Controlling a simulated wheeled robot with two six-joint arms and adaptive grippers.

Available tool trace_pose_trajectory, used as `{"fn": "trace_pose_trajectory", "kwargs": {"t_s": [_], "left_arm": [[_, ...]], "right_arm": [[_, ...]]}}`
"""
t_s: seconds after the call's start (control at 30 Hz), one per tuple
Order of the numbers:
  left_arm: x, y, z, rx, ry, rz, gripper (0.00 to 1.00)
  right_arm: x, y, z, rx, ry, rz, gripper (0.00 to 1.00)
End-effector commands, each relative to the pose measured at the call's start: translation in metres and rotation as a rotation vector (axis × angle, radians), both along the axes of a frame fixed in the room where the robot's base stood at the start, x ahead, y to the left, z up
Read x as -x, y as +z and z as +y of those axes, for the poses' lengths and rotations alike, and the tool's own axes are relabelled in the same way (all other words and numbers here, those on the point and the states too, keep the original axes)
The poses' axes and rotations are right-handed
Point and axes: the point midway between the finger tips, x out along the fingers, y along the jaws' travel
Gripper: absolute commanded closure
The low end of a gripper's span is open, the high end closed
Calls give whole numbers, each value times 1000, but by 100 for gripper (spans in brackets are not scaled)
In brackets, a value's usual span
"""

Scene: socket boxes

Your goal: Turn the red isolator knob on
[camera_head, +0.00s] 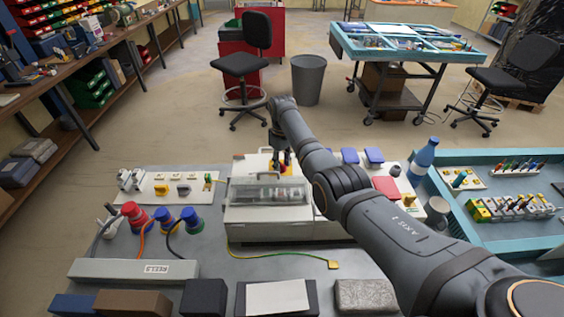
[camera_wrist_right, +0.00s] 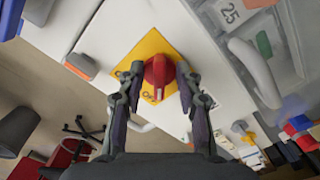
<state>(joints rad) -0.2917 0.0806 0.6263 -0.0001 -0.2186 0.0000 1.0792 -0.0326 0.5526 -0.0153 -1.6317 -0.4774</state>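The red isolator knob (camera_wrist_right: 158,76) sits on a yellow plate (camera_wrist_right: 150,47) on a white panel in the right wrist view. Its grip bar points roughly up and down in that view, and a partly covered marking shows below it on the plate. My right gripper (camera_wrist_right: 160,75) has one finger on each side of the knob, very close to it; I cannot tell whether they touch it. In the head view my right gripper (camera_head: 283,163) reaches down at the back of the pale socket box and hides most of the knob. My left gripper is not in view.
A clear cover (camera_head: 268,190) with a handle is on the box front, beside the knob. Red and blue plugs (camera_head: 162,217) stand at left on the grey bench. Blue socket lids (camera_head: 362,156) lie to the right. A yellow-green cable (camera_head: 285,254) runs along the front.

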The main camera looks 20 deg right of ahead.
Motion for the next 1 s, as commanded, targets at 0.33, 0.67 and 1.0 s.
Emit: {"fn": "trace_pose_trajectory", "kwargs": {"t_s": [0.33,0.67,1.0], "left_arm": [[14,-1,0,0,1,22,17],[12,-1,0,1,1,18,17],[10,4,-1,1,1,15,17]], "right_arm": [[0,-1,0,0,0,0,81],[0,0,0,0,0,0,100],[0,1,0,0,-79,1,100]]}}
